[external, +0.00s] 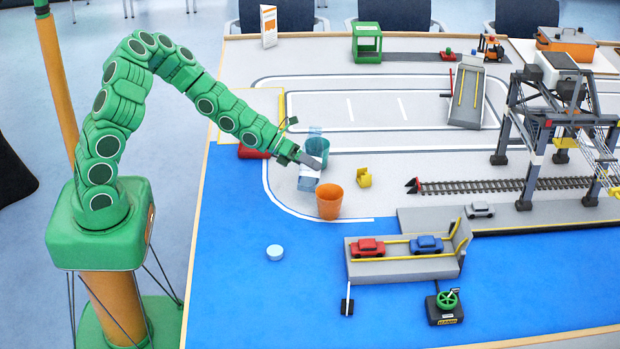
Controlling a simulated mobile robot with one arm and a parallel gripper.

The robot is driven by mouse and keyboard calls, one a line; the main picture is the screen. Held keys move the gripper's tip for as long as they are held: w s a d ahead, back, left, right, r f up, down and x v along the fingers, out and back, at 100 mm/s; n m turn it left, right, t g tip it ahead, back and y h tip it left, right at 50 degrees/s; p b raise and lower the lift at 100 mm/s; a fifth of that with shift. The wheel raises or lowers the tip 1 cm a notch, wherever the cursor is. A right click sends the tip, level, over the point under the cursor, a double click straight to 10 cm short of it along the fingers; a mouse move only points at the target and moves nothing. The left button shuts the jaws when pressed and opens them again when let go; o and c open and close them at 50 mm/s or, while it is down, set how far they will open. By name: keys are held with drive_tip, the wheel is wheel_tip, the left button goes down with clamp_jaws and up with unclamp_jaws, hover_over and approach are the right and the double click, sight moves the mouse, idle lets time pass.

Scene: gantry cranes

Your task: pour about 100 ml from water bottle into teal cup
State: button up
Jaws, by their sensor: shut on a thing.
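My gripper (309,163) is shut on the water bottle (309,178), a pale, see-through bottle with a whitish middle. The bottle is held over the grey part of the table and looks slightly tilted; its exact tilt and any water flow are too small to tell. The teal cup (317,147) shows directly behind the bottle and gripper, partly hidden by them. It looks upright and see-through. I cannot tell whether bottle and cup touch, or the level in either.
An orange cup (329,202) stands just in front of the bottle. A yellow block (364,179) is to the right and a red piece (254,152) to the left. A white disc (274,252) lies on the blue area. The gantry crane (533,130) stands farther right.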

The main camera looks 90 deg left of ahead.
drive_tip(key=shift+a+r+m+y, duration=0.2)
drive_tip(key=shift+r+m+y, duration=0.05)
drive_tip(key=shift+m+y, duration=0.45)
idle(0.5)
drive_tip(key=shift+f+m+y, duration=0.1)
drive_tip(key=shift+m+y, duration=0.3)
drive_tip(key=shift+m, duration=0.1)
drive_tip(key=shift+a+m+t+y, duration=0.3)
drive_tip(key=shift+m+t+y, duration=0.2)
drive_tip(key=shift+m+y, duration=0.4)
idle(0.3)
drive_tip(key=shift+w+a+f+m+p, duration=0.1)
drive_tip(key=shift+m+p, duration=0.2)
drive_tip(key=shift+a+t+y, duration=0.1)
drive_tip(key=shift+t+y, duration=0.2)
drive_tip(key=shift+y, duration=0.1)
